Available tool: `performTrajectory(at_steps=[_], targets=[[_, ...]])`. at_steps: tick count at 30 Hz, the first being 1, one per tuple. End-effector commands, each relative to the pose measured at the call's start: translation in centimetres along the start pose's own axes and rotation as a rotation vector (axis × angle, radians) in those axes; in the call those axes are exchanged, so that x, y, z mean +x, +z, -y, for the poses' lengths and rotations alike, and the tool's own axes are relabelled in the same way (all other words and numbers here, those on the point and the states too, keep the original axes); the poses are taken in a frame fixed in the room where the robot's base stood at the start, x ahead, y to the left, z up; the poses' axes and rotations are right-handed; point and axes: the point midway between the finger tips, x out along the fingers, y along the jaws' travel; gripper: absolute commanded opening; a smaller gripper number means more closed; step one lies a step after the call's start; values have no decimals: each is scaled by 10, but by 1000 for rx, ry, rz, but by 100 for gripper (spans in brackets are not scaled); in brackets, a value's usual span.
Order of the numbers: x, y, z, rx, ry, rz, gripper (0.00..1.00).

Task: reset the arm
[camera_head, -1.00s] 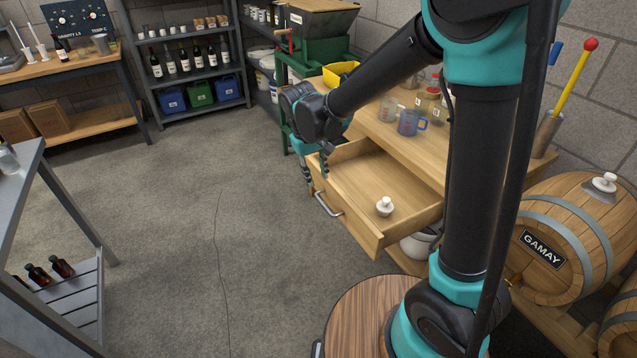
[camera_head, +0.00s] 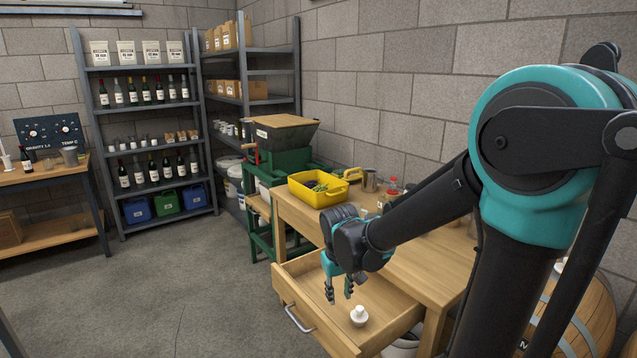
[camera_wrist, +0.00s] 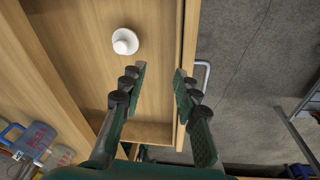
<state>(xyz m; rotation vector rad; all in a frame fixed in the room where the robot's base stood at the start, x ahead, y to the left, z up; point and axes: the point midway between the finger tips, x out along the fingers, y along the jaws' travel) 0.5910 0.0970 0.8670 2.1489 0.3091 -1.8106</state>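My gripper (camera_head: 340,290) hangs over the open drawer (camera_head: 385,322) of the wooden workbench, fingers pointing down. In the wrist view my gripper (camera_wrist: 160,88) has its two fingers apart with nothing between them. A white stopper-like knob (camera_head: 359,316) lies in the drawer, apart from the fingers. It also shows in the wrist view (camera_wrist: 125,41), left of the fingertips. The drawer's metal handle (camera_head: 299,319) is on its front, clear of the gripper.
A barrel (camera_head: 590,310) is at right. The floor at left is open.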

Motion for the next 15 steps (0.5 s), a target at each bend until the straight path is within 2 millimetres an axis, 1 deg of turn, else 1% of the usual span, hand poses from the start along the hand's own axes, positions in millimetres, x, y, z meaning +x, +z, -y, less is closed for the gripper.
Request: performTrajectory(at_steps=[1, 3, 5, 6, 10, 12, 15], targets=[[1, 20, -19, 52, -3, -19, 31], [4, 44, -38, 114, -10, -49, 31], [6, 65, -52, 167, -11, -76, 31], [9, 78, -60, 202, -12, -94, 31], [16, 116, -77, 298, -10, -145, 31], [19, 131, -82, 336, -8, -166, 31], [23, 144, -86, 370, -3, -187, 31]])
